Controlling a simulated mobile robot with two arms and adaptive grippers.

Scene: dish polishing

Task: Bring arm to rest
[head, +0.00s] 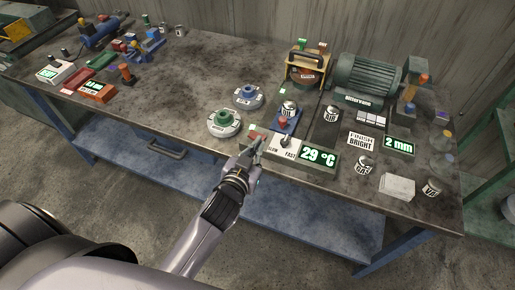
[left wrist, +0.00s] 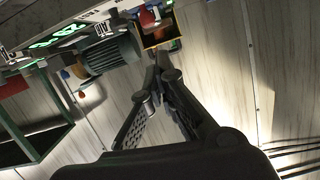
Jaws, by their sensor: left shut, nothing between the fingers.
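My left gripper (head: 256,146) is at the front edge of the workbench (head: 165,85), at the left end of the control box with the SLOW/FAST dial (head: 286,141). Its fingers are shut with nothing between them. In the left wrist view the closed fingertips (left wrist: 157,62) point toward the green motor (left wrist: 108,54) and a yellow-framed device (left wrist: 160,36). I cannot tell whether the fingers touch the control box. My left arm reaches up from the bottom of the head view. My right gripper does not show.
Two round discs with green and blue hubs (head: 224,122) (head: 248,96) lie left of the control box. A green motor (head: 367,76), labelled cups (head: 364,165) and a white block (head: 397,187) stand to the right. The bench's middle left is clear. A green rack (head: 490,125) stands at right.

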